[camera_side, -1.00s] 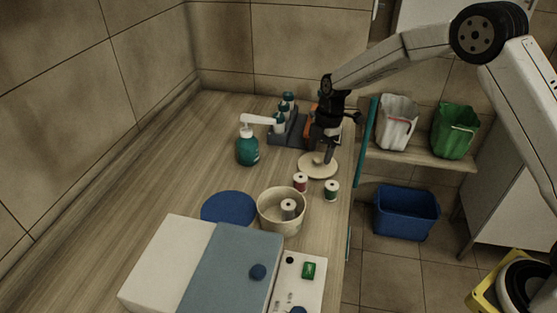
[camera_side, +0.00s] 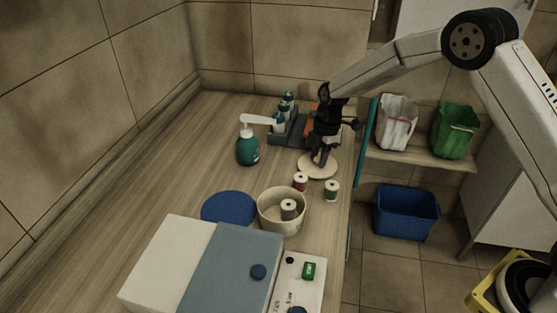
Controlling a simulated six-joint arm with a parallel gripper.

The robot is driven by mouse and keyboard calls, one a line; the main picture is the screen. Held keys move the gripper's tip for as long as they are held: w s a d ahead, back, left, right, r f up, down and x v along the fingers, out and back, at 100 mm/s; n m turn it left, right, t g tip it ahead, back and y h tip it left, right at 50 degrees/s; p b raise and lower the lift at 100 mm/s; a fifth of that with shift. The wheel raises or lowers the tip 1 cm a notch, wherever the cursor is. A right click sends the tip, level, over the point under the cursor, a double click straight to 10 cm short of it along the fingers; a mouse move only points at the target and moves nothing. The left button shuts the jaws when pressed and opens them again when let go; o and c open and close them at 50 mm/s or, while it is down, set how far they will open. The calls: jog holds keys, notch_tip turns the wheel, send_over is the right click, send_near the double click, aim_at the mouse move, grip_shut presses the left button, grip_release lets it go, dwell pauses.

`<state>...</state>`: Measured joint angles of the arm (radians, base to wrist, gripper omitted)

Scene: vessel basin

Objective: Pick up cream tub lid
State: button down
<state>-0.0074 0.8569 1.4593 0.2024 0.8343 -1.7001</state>
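The cream tub lid (camera_side: 326,171) is a flat cream disc lying on the wooden counter near its right edge. My gripper (camera_side: 318,160) points down with its fingertips at the middle of the lid, where they hide the lid's centre. I cannot tell whether the fingers are closed on a knob there. The cream tub (camera_side: 268,217) stands open nearer the camera, with a white spool (camera_side: 289,209) inside it.
A red spool (camera_side: 300,181) and a green spool (camera_side: 332,190) stand just in front of the lid. A teal pump bottle (camera_side: 248,150) is to the left. A dark rack (camera_side: 288,139) of bottles stands behind. A blue disc (camera_side: 229,208) lies left of the tub.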

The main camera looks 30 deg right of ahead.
jog(key=shift+r, duration=0.1)
dwell(0.3)
jog(key=shift+r, duration=0.9)
jog(key=s+r, duration=1.1)
jog(key=s, duration=0.3)
jog(key=shift+d, duration=0.3)
